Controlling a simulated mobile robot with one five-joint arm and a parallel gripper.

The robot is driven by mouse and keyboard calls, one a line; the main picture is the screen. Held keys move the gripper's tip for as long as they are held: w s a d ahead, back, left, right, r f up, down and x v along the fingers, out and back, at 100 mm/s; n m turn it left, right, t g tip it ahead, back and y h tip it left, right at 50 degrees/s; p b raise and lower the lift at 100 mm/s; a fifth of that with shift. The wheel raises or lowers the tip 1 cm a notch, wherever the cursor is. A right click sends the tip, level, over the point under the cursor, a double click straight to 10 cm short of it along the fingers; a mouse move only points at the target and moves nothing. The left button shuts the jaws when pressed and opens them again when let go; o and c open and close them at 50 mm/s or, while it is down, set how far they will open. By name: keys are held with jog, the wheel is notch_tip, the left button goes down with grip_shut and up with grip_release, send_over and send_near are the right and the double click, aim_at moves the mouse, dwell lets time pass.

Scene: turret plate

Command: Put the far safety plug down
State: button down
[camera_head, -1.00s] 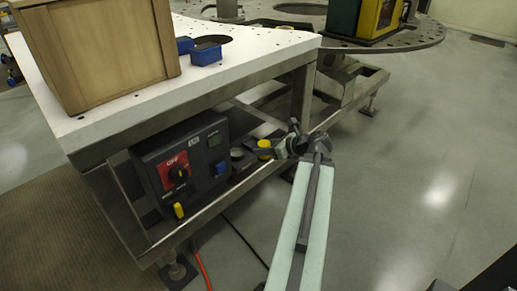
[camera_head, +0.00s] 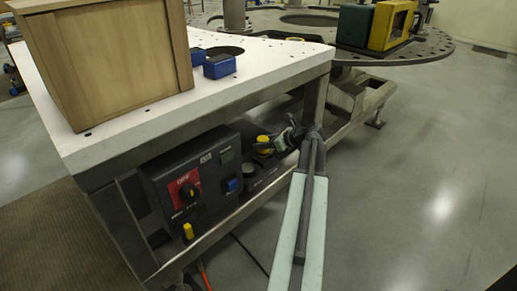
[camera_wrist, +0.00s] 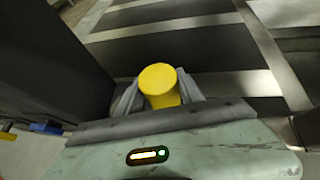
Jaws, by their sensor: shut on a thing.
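The far safety plug (camera_head: 263,140), with a yellow top, is held between my gripper's fingers (camera_head: 272,146). In the wrist view the yellow plug (camera_wrist: 160,82) sits centrally between the two grey fingertips (camera_wrist: 160,92), which are shut on it. My gripper is beside the right end of the dark control box, under the white-topped table. The plug's lower part is mostly hidden. A second yellow plug (camera_head: 188,231) is at the lower front of the control box (camera_head: 150,185).
The control box carries a red switch panel (camera_head: 184,191) and a blue connector (camera_head: 232,186). A dark round fitting (camera_head: 248,169) is just below my gripper. The white tabletop (camera_head: 120,128) and its metal frame overhang this space. Open floor (camera_head: 400,200) lies to the right.

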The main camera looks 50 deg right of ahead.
jog(key=f+b, duration=0.4)
jog(key=shift+d, duration=0.25)
jog(key=shift+a+r, duration=0.1)
jog(key=shift+r, duration=0.15)
jog(key=shift+f, duration=0.2)
jog(key=c, duration=0.7)
grip_release()
jog(key=shift+c, duration=0.2)
jog(key=shift+r, duration=0.1)
jog(key=shift+r+p, duration=0.3)
jog(key=shift+p, duration=0.15)
jog(key=p+v, duration=0.5)
jog(key=v, duration=0.7)
jog(key=shift+f, duration=0.2)
